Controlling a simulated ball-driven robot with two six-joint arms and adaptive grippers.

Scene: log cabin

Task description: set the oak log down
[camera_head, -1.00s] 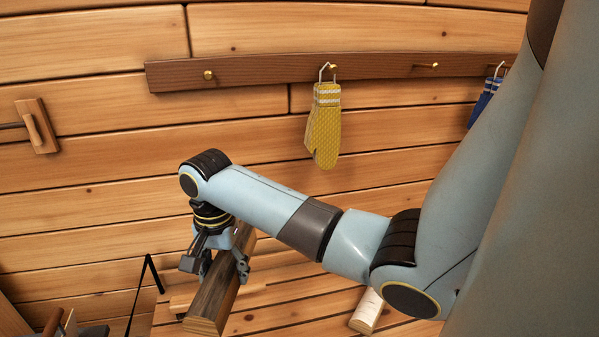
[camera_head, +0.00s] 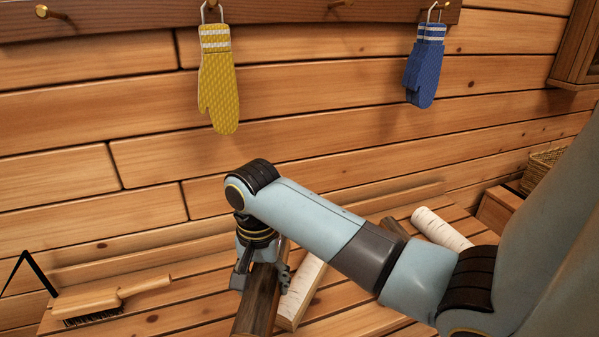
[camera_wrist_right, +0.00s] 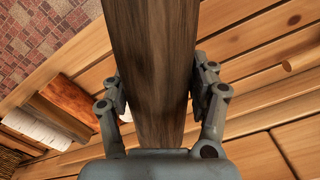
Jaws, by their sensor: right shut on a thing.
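The oak log (camera_head: 256,312) is a split length with dark brown bark, in the lower middle of the head view. My right gripper (camera_head: 262,283) is shut on it from above, one finger on each side. In the right wrist view the oak log (camera_wrist_right: 153,65) runs up between the two fingers of the gripper (camera_wrist_right: 160,92). The log is over the slatted wooden bench (camera_head: 180,318); I cannot tell whether it touches the slats. Its near end is cut off by the picture's lower edge. My left gripper is not in view.
A pale birch log (camera_head: 303,290) lies just right of the oak log. Another birch log (camera_head: 440,228) lies further right, near a basket (camera_head: 543,168). A brush (camera_head: 110,298) lies at the left. Yellow (camera_head: 217,88) and blue (camera_head: 425,75) mitts hang on the wall. Slats between brush and oak log are clear.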

